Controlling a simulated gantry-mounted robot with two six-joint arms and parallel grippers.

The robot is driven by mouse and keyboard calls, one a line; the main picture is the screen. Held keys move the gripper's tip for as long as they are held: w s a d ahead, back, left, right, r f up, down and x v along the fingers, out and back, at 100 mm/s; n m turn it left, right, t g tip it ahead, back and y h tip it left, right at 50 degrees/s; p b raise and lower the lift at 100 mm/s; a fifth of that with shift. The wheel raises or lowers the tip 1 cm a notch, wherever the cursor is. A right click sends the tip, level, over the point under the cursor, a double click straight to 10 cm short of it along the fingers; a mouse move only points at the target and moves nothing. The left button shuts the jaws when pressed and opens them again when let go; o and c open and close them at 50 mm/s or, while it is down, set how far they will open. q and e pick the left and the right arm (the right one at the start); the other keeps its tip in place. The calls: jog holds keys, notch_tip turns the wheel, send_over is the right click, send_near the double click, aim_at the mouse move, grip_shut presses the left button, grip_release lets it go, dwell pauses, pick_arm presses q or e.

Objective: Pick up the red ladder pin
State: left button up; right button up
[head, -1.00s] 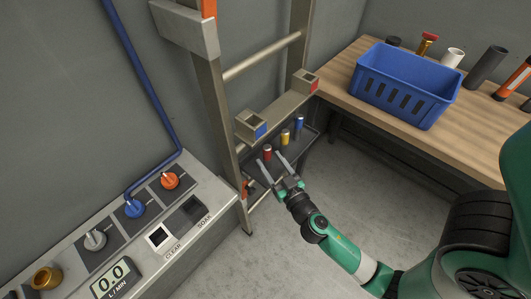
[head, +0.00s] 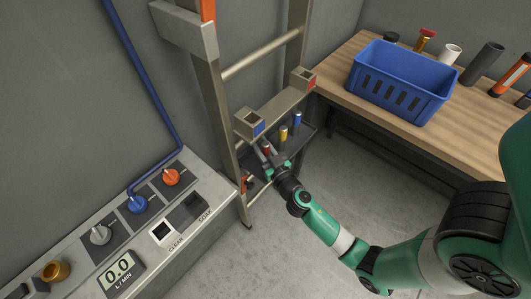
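The red ladder pin (head: 265,148) stands at the left end of a dark tray (head: 307,134) low behind the ladder, mostly hidden by my gripper. A yellow pin (head: 283,133) and a blue pin (head: 297,120) stand to its right in the same tray. My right gripper (head: 266,155) is at the red pin, with its fingers low around or beside it. The view is too small to tell whether they touch or grip it. My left gripper is not in view.
The metal ladder (head: 224,110) has a blue-marked socket (head: 250,123) and a red-marked socket (head: 303,79) just above the pins. A control panel (head: 130,235) stands at left. A wooden bench (head: 340,84) with a blue basket (head: 402,84) stands at right.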

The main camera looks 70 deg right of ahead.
grip_shut()
jog(key=shift+r, duration=0.1)
